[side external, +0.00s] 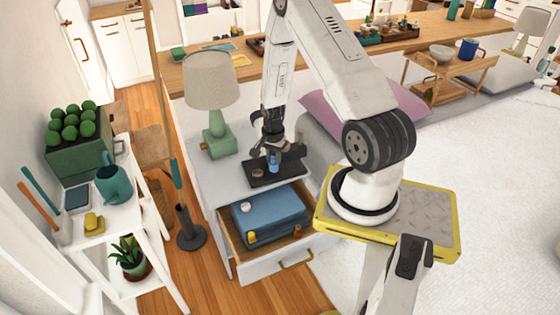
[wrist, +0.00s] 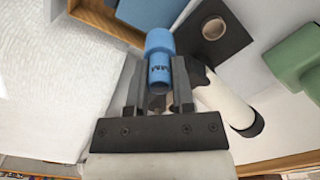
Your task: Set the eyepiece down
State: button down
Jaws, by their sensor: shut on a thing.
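The eyepiece is a blue cylinder (wrist: 160,68) in the wrist view, held between the two fingers of my gripper (wrist: 158,92). In the side view the eyepiece (side external: 273,163) is a small blue shape below my gripper (side external: 272,150), over the dark tray (side external: 264,183) on the cabinet top. The dark tray (wrist: 232,48) lies just right of the eyepiece in the wrist view and carries a brown ring (wrist: 213,28). I cannot tell whether the eyepiece touches the tray.
A white tube with a dark end (wrist: 225,103) lies close to my right finger. The green lamp (side external: 217,137) stands left of the tray. Below, an open drawer (side external: 283,266) holds a blue box (side external: 270,215) and small items.

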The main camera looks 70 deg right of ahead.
jog(key=shift+s+a+r, duration=0.35)
jog(key=shift+s+a, duration=0.1)
jog(key=shift+s, duration=0.25)
jog(key=shift+s+a+r, duration=0.35)
jog(key=shift+s+a, duration=0.1)
jog(key=shift+s, duration=0.2)
jog(key=shift+f, duration=0.1)
jog(key=a+f+n, duration=0.3)
jog(key=a+f, duration=0.3)
jog(key=f, duration=0.3)
jog(key=a+f+n, duration=0.2)
jog(key=a+f, duration=0.4)
jog(key=f, duration=0.4)
jog(key=shift+s+n, duration=0.35)
jog(key=shift+n, duration=0.05)
jog(key=shift+f, duration=0.15)
jog(key=shift+f, duration=2.15)
jog(key=shift+f, duration=0.15)
